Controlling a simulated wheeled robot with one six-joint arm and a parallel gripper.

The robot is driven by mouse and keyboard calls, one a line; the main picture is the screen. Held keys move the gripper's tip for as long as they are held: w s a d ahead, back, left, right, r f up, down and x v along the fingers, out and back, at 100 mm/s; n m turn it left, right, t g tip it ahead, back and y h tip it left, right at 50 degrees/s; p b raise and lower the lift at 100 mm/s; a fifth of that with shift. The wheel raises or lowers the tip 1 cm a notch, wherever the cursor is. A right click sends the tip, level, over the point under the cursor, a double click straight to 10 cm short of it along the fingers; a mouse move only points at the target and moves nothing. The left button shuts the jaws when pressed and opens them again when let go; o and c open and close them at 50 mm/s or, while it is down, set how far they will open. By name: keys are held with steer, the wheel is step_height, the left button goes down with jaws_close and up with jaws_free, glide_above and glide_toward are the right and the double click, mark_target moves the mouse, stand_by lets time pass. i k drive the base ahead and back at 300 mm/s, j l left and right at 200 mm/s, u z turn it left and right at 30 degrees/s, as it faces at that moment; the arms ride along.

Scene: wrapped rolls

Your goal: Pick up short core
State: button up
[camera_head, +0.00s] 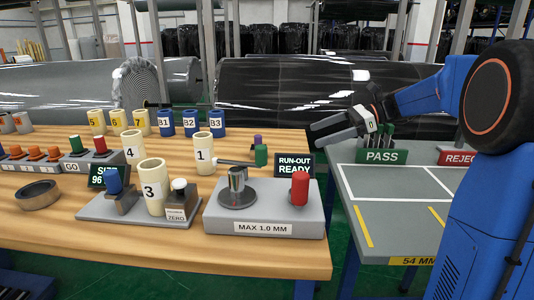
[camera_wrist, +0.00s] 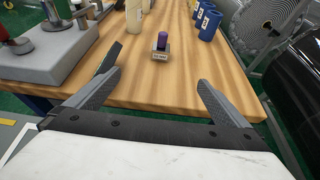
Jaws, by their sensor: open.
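No core is marked as short, and I cannot tell which one it is. Cream cores labelled 1 (camera_head: 204,163), 3 (camera_head: 153,202) and 4 (camera_head: 133,158) stand upright on the wooden table (camera_head: 320,258). Core 3 stands at the size gauge. Smaller cream cores (camera_head: 119,121) and blue cores B1 (camera_head: 166,131), B2 (camera_head: 190,131) and B3 (camera_head: 216,131) stand behind. My gripper (camera_head: 312,134) is open and empty above the table's right end. In the wrist view, its fingers (camera_wrist: 160,76) are apart over bare wood, with the blue cores (camera_wrist: 207,22) ahead.
A run-out fixture (camera_head: 263,222) with a metal spindle and red knob stands at the front right. A purple-topped stamp (camera_wrist: 162,42) lies ahead of my fingers. A grey inspection table with a PASS bin (camera_head: 382,157) is at the right.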

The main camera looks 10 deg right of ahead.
mark_target(152, 175)
steer(key=k, duration=1)
